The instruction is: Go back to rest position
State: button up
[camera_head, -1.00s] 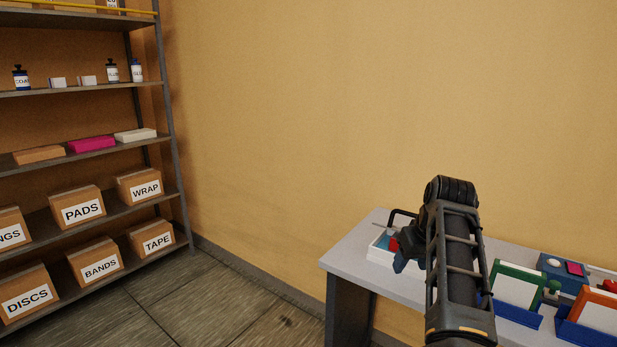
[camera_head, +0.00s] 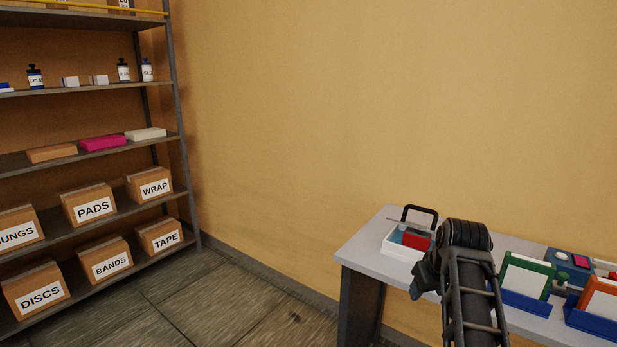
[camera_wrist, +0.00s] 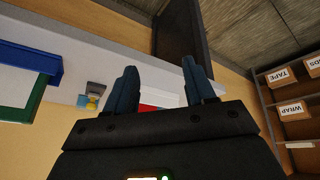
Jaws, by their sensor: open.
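My gripper (camera_wrist: 158,85) is open in the wrist view, its two dark blue fingers apart with nothing held between them. In the head view my gripper (camera_head: 421,280) is at the front side of the table, partly hidden by my own arm. The grey table (camera_head: 372,250) stands against the yellow wall.
A green-framed panel (camera_head: 526,274) and an orange-framed panel (camera_head: 601,300) stand in blue holders at the right. A shelf with labelled boxes such as PADS (camera_head: 90,205) fills the left. The floor (camera_head: 250,310) between shelf and table is clear.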

jog(key=s+d+f+t+h, duration=0.15)
jog(key=s+d+f, duration=0.25)
jog(key=s+f, duration=0.45)
jog(key=s+d+f+t+h, duration=0.15)
jog(key=s+d+f, duration=0.3)
jog(key=s, duration=0.65)
jog(key=s+a+r+n+t+y, duration=0.1)
jog(key=s+a+t, duration=0.1)
jog(key=s, duration=0.7)
jog(key=s+a+t+y, duration=0.1)
jog(key=s+a, duration=0.2)
jog(key=s, duration=0.6)
jog(key=s+a+r+m+t, duration=0.1)
jog(key=s+a+r, duration=0.3)
jog(key=s+r, duration=0.5)
jog(key=s+a+r+m+t+y, duration=0.1)
jog(key=s+a+r, duration=0.3)
jog(key=s+r, duration=0.5)
jog(key=shift+s+a+t+y, duration=0.3)
jog(key=shift+s+t, duration=0.5)
jog(key=shift+s, duration=0.05)
